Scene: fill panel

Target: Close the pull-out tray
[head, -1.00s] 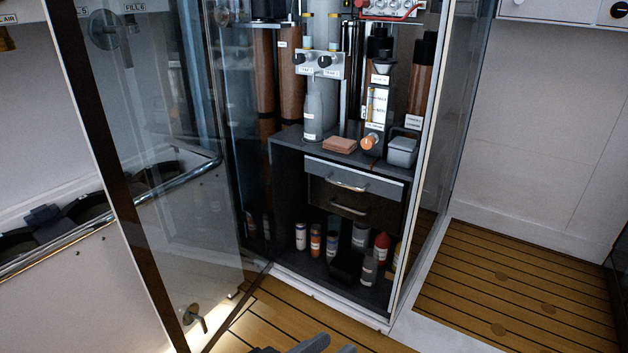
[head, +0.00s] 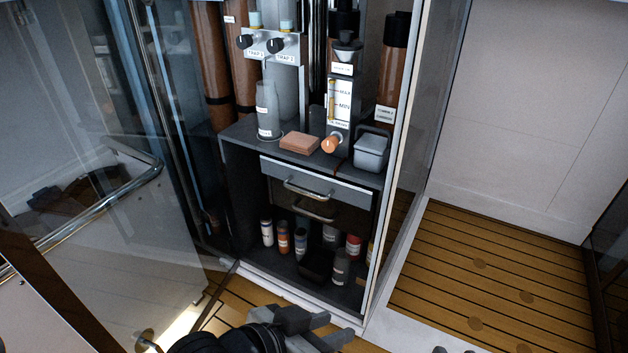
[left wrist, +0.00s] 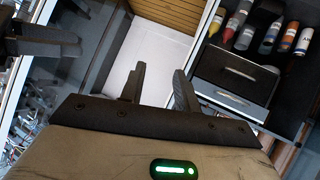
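The grey upper drawer front (head: 335,184), with a bar handle (head: 308,191), sits under the counter of the open cabinet; I take it as the pull-out tray. How far it stands out is unclear. It also shows in the left wrist view (left wrist: 250,104), upside down. My left gripper (head: 335,328) is low in front of the cabinet, apart from the drawer. Its two fingers are spread and empty in the left wrist view (left wrist: 160,80). A dark fingered part at that view's upper left looks like my right gripper (left wrist: 42,38); its opening is unclear.
A darker panel with a handle (head: 313,212) lies below the drawer. Several bottles (head: 284,238) stand on the bottom shelf. A sponge-like block (head: 299,142) and a grey box (head: 371,150) rest on the counter. Glass panels (head: 428,110) flank the opening. Slatted floor (head: 490,270) is clear at right.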

